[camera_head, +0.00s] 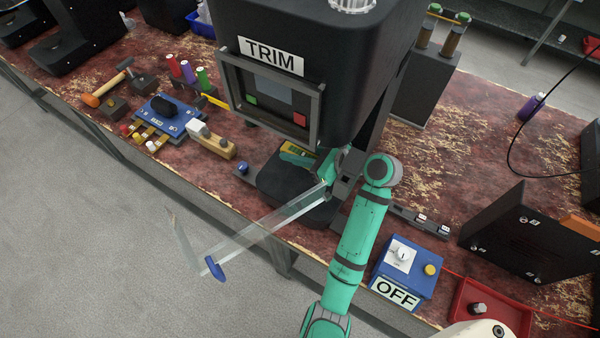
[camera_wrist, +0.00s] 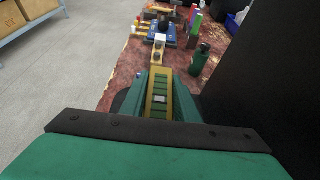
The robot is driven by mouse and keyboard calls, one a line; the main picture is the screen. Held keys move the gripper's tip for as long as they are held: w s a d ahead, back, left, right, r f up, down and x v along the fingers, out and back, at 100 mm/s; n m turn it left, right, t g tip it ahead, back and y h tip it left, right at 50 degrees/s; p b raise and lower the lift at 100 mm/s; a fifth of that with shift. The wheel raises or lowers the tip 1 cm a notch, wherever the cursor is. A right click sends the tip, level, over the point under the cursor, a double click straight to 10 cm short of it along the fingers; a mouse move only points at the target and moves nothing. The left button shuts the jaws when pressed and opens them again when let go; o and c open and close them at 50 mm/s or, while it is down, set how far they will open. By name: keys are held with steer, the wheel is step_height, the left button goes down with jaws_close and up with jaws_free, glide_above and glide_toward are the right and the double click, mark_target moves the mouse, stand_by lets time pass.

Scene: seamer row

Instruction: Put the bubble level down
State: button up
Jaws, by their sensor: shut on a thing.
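The bubble level, a yellow bar with a green middle, shows in the head view (camera_head: 297,152) under the front of the TRIM machine. My gripper (camera_head: 318,162) is shut on it, just above the black base of the machine. In the wrist view the level (camera_wrist: 160,100) lies lengthwise between my green fingers (camera_wrist: 160,92), pointing away from the camera. I cannot tell whether its underside touches the base. Part of the level is hidden by my gripper.
The TRIM machine (camera_head: 310,60) stands close over my gripper. A clear hinged guard with a blue handle (camera_head: 215,268) sticks out over the table's front edge. A wooden block (camera_head: 215,145) lies left; a blue OFF switch box (camera_head: 408,268) stands right.

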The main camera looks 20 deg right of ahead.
mark_target(295, 176)
step_height(295, 176, down, 10)
steer(key=shift+r, duration=0.15)
stand_by(0.4)
steer(key=o, duration=1.1)
steer(key=shift+s+d+r, duration=0.1)
steer(key=shift+s+r, duration=0.05)
steer(key=shift+s, duration=0.05)
steer(key=v, duration=1.1)
steer(key=shift+s+d+r, duration=0.15)
steer(key=shift+s+r, duration=0.05)
